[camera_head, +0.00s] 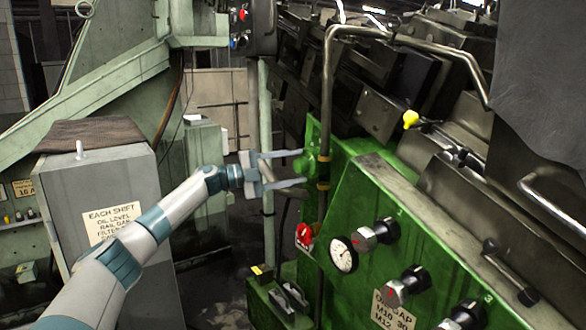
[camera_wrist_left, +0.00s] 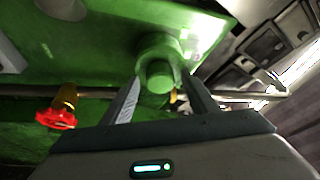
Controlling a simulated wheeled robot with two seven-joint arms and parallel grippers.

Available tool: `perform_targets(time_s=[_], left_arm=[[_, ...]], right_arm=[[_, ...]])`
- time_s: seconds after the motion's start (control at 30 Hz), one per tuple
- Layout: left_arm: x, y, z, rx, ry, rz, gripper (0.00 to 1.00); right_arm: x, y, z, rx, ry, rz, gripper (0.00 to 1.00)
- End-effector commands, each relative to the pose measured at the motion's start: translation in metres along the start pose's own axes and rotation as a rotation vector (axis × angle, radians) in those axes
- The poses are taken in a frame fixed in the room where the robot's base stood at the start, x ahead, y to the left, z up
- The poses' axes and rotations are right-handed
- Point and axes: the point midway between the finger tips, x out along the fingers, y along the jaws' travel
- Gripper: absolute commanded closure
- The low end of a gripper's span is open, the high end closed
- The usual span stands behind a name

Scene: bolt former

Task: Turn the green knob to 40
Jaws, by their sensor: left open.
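The green knob (camera_wrist_left: 158,72) is a round knob on the green machine panel, in the upper middle of the left wrist view. In the head view the knob (camera_head: 311,163) is small, at the panel's left edge. My left gripper (camera_head: 303,168) points at it from the left with its two fingers spread. In the left wrist view the fingers (camera_wrist_left: 161,80) lie on either side of the knob, with its face between the tips. I cannot tell whether they touch it. No scale number on the knob is readable. My right gripper is out of view.
A vertical metal pipe (camera_head: 325,115) runs close to the right of the knob. A red valve handle (camera_head: 304,236) sits below it, also in the left wrist view (camera_wrist_left: 57,117). A gauge (camera_head: 343,255) and several black knobs line the green front. A grey cabinet (camera_head: 105,190) stands behind my arm.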

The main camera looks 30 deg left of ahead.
Motion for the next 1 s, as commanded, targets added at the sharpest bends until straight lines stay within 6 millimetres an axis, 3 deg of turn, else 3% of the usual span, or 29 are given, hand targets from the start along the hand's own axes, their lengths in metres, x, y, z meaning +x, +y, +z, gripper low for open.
perform_targets(time_s=[0.27,0.67,1.0], left_arm=[[-0.018,0.002,0.001,0.002,-0.002,0.000,0.47],[-0.091,0.004,0.002,0.001,-0.004,0.001,0.47],[-0.141,0.003,0.001,0.000,-0.003,0.001,0.47]], right_arm=[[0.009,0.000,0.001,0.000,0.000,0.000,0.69],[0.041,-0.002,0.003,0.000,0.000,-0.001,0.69],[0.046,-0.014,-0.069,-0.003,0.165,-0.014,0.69]])
